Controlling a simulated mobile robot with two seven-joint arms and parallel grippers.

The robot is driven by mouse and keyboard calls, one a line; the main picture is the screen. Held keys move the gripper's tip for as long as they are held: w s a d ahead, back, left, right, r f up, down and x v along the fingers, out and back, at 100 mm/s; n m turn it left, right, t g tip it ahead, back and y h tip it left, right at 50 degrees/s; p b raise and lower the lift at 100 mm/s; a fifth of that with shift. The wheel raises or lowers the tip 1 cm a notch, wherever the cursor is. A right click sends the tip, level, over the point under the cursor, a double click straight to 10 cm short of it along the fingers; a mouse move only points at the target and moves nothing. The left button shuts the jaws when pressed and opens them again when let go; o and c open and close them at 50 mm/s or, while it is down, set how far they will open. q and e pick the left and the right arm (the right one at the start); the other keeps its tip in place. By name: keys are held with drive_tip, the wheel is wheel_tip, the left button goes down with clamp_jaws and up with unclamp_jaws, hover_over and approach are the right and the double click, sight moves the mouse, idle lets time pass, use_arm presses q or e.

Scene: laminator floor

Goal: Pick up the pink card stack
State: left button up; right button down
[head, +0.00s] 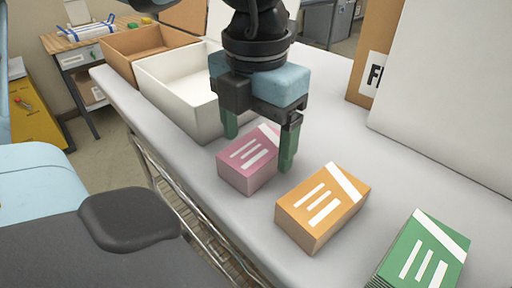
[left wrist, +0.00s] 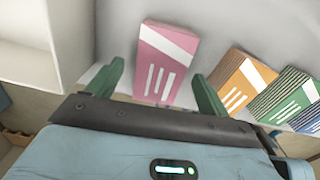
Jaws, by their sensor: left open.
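The pink card stack (head: 247,160) lies flat on the light table, with white stripes on top. My left gripper (head: 259,152) is above it, pointing down, with its green fingers apart. In the head view one finger is at the far left of the stack and the other at its right side. In the left wrist view the pink stack (left wrist: 166,62) lies between and beyond the two open fingertips (left wrist: 158,72), with nothing gripped. I cannot tell whether either finger touches it. My right gripper is not in view.
An orange card stack (head: 322,208) lies close to the right of the pink one, and a green card stack (head: 425,252) lies further right. A white open box (head: 178,98) and a brown box (head: 133,50) stand behind left. A large white panel (head: 450,95) stands at right.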

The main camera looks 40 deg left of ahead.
use_arm(q)
drive_tip(key=shift+f, duration=1.2)
drive_tip(key=shift+c, duration=0.4)
drive_tip(key=c, duration=1.1)
drive_tip(key=shift+r, duration=0.1)
drive_tip(key=shift+w+r, duration=0.1)
drive_tip(key=shift+r, duration=0.35)
drive_tip(key=r, duration=0.2)
drive_tip(key=shift+s+a+r, duration=0.2)
drive_tip(key=shift+s+r, duration=0.1)
drive_tip(key=shift+s, duration=0.1)
drive_tip(key=s+a, duration=0.2)
drive_tip(key=s, duration=0.2)
drive_tip(key=s+a+r, duration=0.1)
drive_tip(key=s+a, duration=0.1)
drive_tip(key=s, duration=0.3)
drive_tip(key=s+a+b, duration=0.1)
drive_tip(key=s+a, duration=0.1)
drive_tip(key=s, duration=0.2)
drive_tip(key=shift+s+a+r, duration=0.15)
drive_tip(key=shift+s+a, duration=0.2)
drive_tip(key=shift+a, duration=0.05)
